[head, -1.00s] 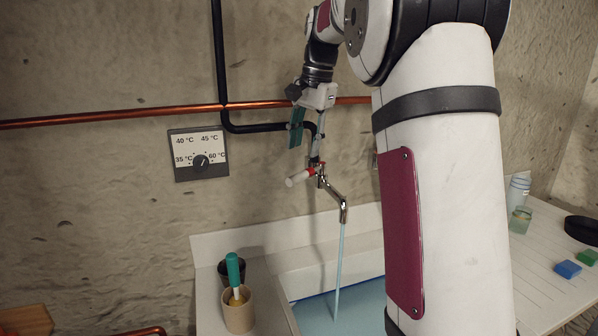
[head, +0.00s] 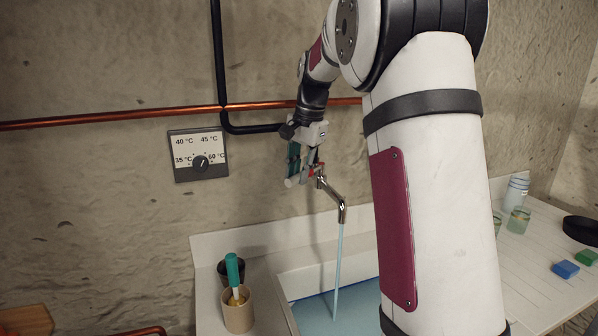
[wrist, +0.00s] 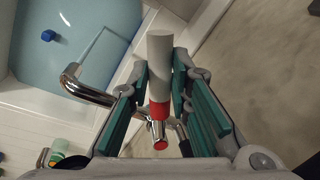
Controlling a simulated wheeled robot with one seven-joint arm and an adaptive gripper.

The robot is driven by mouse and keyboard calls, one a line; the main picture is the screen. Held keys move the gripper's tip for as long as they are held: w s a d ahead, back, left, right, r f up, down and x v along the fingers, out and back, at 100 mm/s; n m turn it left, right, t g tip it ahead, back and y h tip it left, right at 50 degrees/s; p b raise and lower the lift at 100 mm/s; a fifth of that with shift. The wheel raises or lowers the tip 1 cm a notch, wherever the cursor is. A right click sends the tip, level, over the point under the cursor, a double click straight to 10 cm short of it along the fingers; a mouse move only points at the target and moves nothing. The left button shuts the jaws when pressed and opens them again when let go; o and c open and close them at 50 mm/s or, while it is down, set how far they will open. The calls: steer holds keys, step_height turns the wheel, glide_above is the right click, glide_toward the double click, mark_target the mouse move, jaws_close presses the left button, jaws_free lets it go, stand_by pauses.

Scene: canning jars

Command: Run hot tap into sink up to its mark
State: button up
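The hot tap (head: 330,190) has a chrome spout and a pale handle with a red band (wrist: 160,75). A stream of water (head: 338,262) runs from the spout into the sink (head: 292,294), which holds blue water (head: 318,312). The sink and water also show at the upper left in the wrist view (wrist: 95,50). My gripper (head: 304,178) is at the tap handle. In the wrist view its teal-padded fingers (wrist: 160,78) stand open on either side of the handle; contact cannot be told. I cannot make out the sink's mark clearly; my arm hides part of the sink.
A temperature dial (head: 199,160) is on the wall. A copper pipe (head: 100,118) and a black pipe (head: 218,60) run along it. A cup with a green-handled brush (head: 238,310) stands left of the sink. Jars (head: 518,218), blue (head: 565,269) and green blocks are right.

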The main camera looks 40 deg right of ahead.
mark_target(311, 172)
jaws_close()
steer(key=shift+s, duration=0.1)
steer(key=s+n+p, duration=0.1)
steer(key=d+n+p, duration=0.1)
steer(key=s+n, duration=0.1)
steer(key=shift+s+d+r+y+p, duration=0.15)
steer(key=shift+s+d+y+p, duration=0.15)
steer(key=shift+p, duration=0.1)
steer(key=s+d+n+p, duration=0.1)
steer(key=n, duration=0.1)
steer(key=s+d+n+p, duration=0.1)
steer(key=d+n, duration=0.1)
steer(key=s+d+n+g+p, duration=0.1)
steer(key=n, duration=0.1)
steer(key=shift+s+d+n+y, duration=0.2)
steer(key=shift+d+n+y, duration=0.05)
steer(key=shift+n+y, duration=0.15)
steer(key=shift+s+d+n+g, duration=0.2)
steer(key=shift+d+n+g, duration=0.1)
steer(key=shift+d+n, duration=0.45)
steer(key=o, duration=0.8)
jaws_free()
